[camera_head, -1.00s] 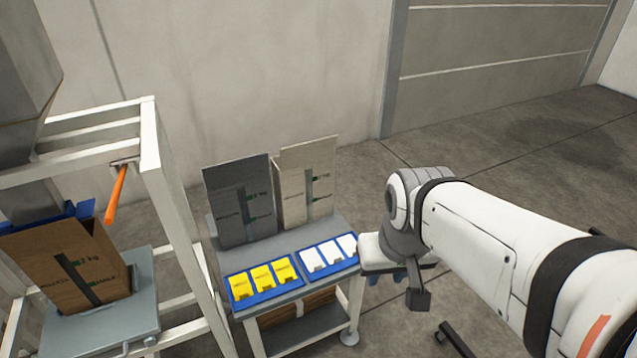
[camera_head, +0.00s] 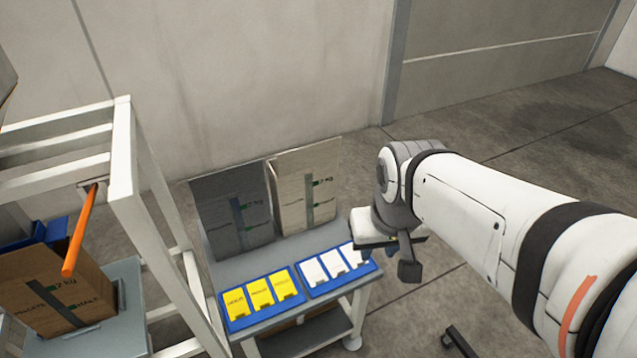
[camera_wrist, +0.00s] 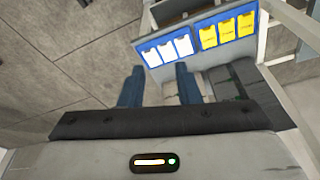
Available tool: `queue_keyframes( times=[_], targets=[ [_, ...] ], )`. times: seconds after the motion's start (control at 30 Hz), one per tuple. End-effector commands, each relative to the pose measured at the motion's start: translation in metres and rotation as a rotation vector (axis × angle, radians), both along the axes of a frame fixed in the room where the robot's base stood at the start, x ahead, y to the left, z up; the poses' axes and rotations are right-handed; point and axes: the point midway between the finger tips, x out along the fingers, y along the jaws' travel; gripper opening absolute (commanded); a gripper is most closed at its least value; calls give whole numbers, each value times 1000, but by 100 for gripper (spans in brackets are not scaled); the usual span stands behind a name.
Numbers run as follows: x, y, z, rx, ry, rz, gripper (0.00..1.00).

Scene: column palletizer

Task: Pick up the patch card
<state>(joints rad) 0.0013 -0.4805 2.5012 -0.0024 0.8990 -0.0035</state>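Yellow cards (camera_head: 261,293) lie in a blue tray (camera_head: 268,318) on the small table, and white cards (camera_head: 333,263) lie in a second blue tray (camera_head: 345,286) to its right. The frames do not tell which is the patch card. The wrist view also shows the white cards (camera_wrist: 167,50) and the yellow cards (camera_wrist: 227,32). My gripper (camera_wrist: 158,82) has its two blue fingers apart with nothing between them.
A white frame (camera_head: 125,170) with an orange handle (camera_head: 80,232) stands at left, beside a cardboard box (camera_head: 62,290). Open floor lies to the right.

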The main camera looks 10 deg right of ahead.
Motion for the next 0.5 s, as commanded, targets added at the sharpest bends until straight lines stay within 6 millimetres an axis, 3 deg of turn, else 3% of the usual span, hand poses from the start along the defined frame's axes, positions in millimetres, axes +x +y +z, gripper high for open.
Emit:
queue_keyframes(
  times=[0.17,0.27,0.37,0.5],
  targets=[
    [4,0,-7,5,6,-21,30],
    [17,-3,-27,21,22,-83,30],
    [41,-4,-60,47,48,-218,30],
    [84,-4,-119,86,93,-472,30]
  ],
)
